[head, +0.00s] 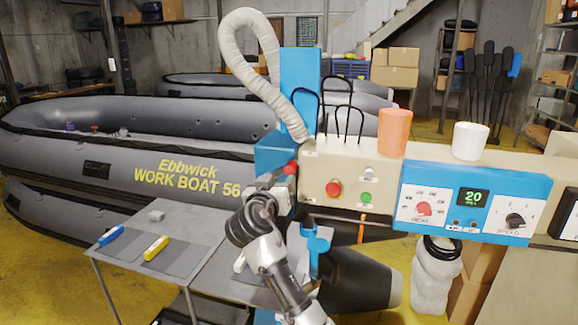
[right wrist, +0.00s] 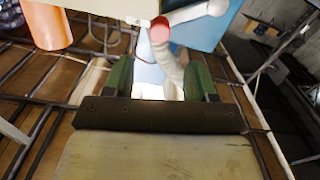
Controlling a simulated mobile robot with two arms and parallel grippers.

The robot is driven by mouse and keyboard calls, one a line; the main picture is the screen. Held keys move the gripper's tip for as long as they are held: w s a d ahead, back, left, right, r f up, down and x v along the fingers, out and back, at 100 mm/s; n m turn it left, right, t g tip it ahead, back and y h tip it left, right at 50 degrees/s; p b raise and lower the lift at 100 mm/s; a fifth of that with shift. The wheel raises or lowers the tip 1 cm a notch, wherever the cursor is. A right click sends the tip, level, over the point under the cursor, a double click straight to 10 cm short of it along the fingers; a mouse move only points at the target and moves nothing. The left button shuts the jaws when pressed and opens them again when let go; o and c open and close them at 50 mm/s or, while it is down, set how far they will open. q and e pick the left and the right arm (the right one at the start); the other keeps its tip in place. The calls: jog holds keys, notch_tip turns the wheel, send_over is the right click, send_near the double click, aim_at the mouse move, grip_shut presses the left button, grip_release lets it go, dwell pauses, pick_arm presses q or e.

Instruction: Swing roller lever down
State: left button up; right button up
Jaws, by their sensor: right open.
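The roller lever shows as a red knob (head: 291,168) at the left end of the beige machine head (head: 325,160). In the right wrist view the red knob (right wrist: 160,30) lies just beyond the fingertips, with a pale curved hose behind it. My right gripper (head: 279,188) is just below and left of the knob. In its wrist view the two green fingers (right wrist: 160,72) stand apart with nothing between them. Contact with the knob cannot be made out. My left gripper is not in view.
The blue control panel (head: 470,205) reads 20. A grey side table (head: 190,222) holds a blue tool (head: 110,236) and a yellow one (head: 155,248). A grey inflatable boat (head: 120,150) lies behind.

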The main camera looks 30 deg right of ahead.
aim_at(289, 170)
jog(key=p+x, duration=0.4)
jog(key=x, duration=0.4)
jog(key=shift+w+d, duration=0.2)
jog(key=shift+d, duration=0.05)
jog(key=shift+w+d+f, duration=0.1)
jog(key=shift+w+d, duration=0.25)
jog(key=shift+d, duration=0.05)
grip_shut()
